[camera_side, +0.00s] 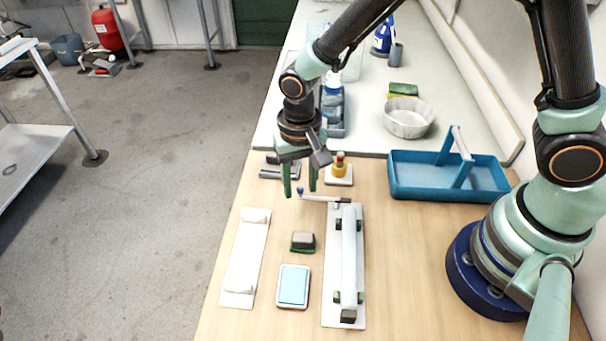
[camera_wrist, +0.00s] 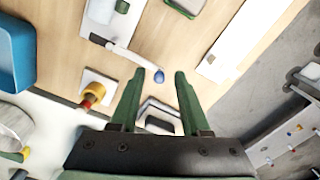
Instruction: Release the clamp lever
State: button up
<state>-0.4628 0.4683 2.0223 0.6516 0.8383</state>
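The clamp lever (camera_side: 322,198) is a pale arm with a blue ball knob (camera_side: 300,190) at its left end. It sticks out leftward from the far end of a white base plate (camera_side: 330,311) that carries a long white tube (camera_side: 349,255) with dark green clamps. In the wrist view, the lever (camera_wrist: 133,58) and its blue knob (camera_wrist: 158,75) show too. My gripper (camera_side: 300,193) is open above the bench, its green fingers pointing down. In the wrist view, the knob lies between the fingertips (camera_wrist: 159,74), with a gap on both sides. I cannot tell their height difference.
A yellow and red knob on a white plate (camera_side: 339,181) stands behind the lever. A second white plate (camera_side: 245,262), a sponge block (camera_side: 303,241) and a light-blue pad (camera_side: 293,286) lie in front. A blue tray (camera_side: 420,190) sits to the right.

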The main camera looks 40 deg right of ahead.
jog(key=shift+r, duration=0.1)
notch_tip(320, 180, up, 12)
dwell(0.7)
jog(key=s+d+r+n+t, duration=0.2)
jog(key=d+r, duration=0.2)
jog(key=d, duration=0.4)
jog(key=s+d+r+n+t, duration=0.2)
jog(key=s+d+r+t, duration=0.1)
jog(key=d, duration=0.6)
jog(key=shift+s+r+t, duration=0.25)
jog(key=shift+r+t, duration=0.05)
jog(key=shift+r, duration=0.4)
